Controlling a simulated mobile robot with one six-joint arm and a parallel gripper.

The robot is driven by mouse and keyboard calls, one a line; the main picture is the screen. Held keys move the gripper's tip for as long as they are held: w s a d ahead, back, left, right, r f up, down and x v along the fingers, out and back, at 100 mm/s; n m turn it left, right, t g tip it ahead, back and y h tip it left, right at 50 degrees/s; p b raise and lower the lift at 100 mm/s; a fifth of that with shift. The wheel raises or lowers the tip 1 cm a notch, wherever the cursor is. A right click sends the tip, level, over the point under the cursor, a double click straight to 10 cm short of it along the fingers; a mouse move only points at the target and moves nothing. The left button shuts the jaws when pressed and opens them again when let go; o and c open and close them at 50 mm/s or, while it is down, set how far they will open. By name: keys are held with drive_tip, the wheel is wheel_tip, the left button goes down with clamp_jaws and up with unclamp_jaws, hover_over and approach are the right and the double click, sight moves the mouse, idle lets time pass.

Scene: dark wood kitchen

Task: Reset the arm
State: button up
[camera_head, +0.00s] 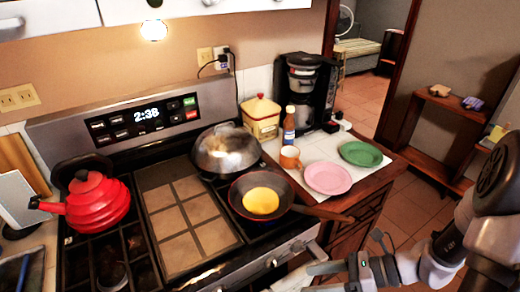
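My arm comes in from the right edge of the view, in front of the stove and counter. My gripper (316,278) is at the bottom, pointing left, close to the stove's front edge in the picture. Its two fingers look apart with nothing seen between them, so it appears open and empty. The lower finger is partly cut off by the bottom edge of the frame.
The stove (190,228) bears a red kettle (97,200), a lidded pan (226,150) and a frying pan (238,208) with yellow food. Its handle juts toward my arm. Pink (328,178) and green (361,153) plates lie on the counter. Floor shows at right.

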drive_tip(key=s+a+r+n+t+h, duration=0.1)
drive_tip(key=r+n+h, duration=0.4)
drive_tip(key=n, duration=0.5)
drive_tip(key=s+a+r+n+t+h+b, duration=0.1)
drive_tip(key=s+r+n+h, duration=0.4)
drive_tip(key=r+n, duration=0.5)
drive_tip(key=shift+s+a+r+n+t+h, duration=0.3)
drive_tip(key=shift+s+a+n+t, duration=0.15)
drive_tip(key=shift+a+n+t, duration=0.35)
